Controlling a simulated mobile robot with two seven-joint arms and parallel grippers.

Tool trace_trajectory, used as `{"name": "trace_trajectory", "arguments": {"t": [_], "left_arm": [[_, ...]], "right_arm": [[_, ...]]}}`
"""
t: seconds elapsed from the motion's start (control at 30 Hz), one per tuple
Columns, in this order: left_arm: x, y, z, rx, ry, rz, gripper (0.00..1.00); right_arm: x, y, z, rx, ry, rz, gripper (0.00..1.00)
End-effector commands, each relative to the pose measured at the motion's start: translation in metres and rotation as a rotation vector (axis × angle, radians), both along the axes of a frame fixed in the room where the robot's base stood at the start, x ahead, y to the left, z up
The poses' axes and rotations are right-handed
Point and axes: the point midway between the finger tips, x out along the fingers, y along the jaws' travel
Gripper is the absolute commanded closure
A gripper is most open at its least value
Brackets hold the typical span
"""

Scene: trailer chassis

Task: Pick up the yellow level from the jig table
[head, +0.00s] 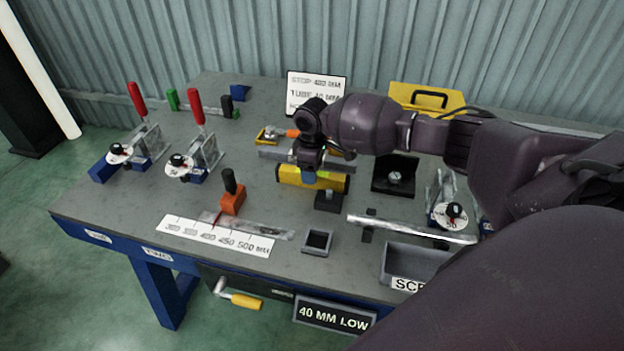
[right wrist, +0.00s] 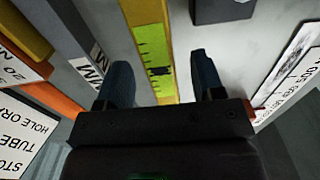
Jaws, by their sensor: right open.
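The yellow level (head: 333,182) lies on the grey jig table (head: 130,205) near its middle. My right gripper (head: 310,174) is over the level, pointing down, and covers part of it. In the right wrist view, the level (right wrist: 143,14) with its yellow-green vial window runs between the two dark blue fingers of my right gripper (right wrist: 163,80). The fingers are open, with a gap on each side of the level. I cannot tell how far down they reach beside it. My left gripper is not in view.
A black block (head: 328,201) stands close in front of the level, and a steel bar (head: 275,156) lies behind it. An orange block with a black handle (head: 232,200) is to the left. A metal tube (head: 410,229) and a grey bin (head: 392,262) are to the right.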

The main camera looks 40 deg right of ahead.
Motion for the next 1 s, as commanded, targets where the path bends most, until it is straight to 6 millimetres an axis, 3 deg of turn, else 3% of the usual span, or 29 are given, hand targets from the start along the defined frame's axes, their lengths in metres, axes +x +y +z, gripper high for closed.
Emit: {"name": "trace_trajectory", "arguments": {"t": [0.2,0.5,0.9,1.0], "left_arm": [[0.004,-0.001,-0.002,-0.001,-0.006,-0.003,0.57],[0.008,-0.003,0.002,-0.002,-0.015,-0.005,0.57],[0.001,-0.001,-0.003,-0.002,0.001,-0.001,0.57],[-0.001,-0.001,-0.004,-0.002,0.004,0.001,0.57]], "right_arm": [[-0.001,0.000,-0.033,0.000,0.006,0.000,0.38],[-0.001,-0.001,-0.038,0.000,0.001,0.000,0.38],[-0.001,-0.001,-0.038,-0.001,0.002,0.000,1.00],[0.000,-0.001,-0.037,0.000,0.001,0.000,1.00]]}}
